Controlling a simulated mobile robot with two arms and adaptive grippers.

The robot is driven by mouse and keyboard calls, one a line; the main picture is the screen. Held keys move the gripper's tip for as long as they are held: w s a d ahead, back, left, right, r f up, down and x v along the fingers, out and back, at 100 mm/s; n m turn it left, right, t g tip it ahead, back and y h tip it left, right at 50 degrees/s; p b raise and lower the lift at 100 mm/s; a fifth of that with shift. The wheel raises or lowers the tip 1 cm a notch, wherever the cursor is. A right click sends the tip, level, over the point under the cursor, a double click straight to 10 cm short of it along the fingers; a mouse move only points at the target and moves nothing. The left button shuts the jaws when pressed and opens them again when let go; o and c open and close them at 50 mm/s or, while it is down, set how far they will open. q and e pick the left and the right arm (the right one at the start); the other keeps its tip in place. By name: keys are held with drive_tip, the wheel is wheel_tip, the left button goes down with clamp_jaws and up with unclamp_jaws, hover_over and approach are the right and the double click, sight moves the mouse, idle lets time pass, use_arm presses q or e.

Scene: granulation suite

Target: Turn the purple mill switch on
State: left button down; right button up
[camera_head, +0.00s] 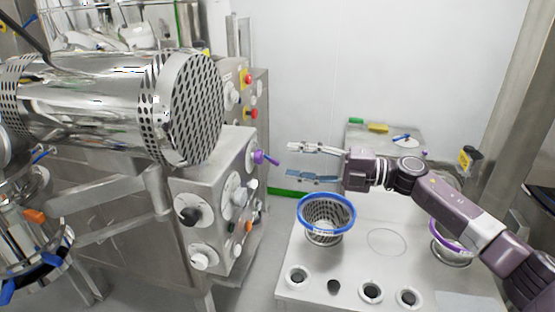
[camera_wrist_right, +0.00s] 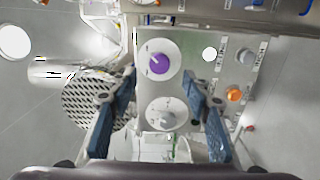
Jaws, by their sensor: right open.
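The purple mill switch (camera_head: 258,157) is a knob on a round white dial on the side of the steel control box. It also shows in the right wrist view (camera_wrist_right: 158,61), with its pointer tilted toward the upper left. My right gripper (camera_head: 291,160) is open and empty, just right of the switch, its two fingers pointing at the panel. In the right wrist view the blue-grey fingertips frame the gap (camera_wrist_right: 158,80) below the purple knob, and they look apart from it. My left gripper is not in view.
A white knob (camera_wrist_right: 166,115) sits below the purple one in the wrist view, with an orange knob (camera_wrist_right: 234,94) to the right. A perforated steel drum (camera_head: 200,108) stands left of the panel. A blue-rimmed basket (camera_head: 326,213) stands on the steel table (camera_head: 440,280) below my right gripper.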

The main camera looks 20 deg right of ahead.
drive_tip(key=v, duration=0.5)
idle(0.4)
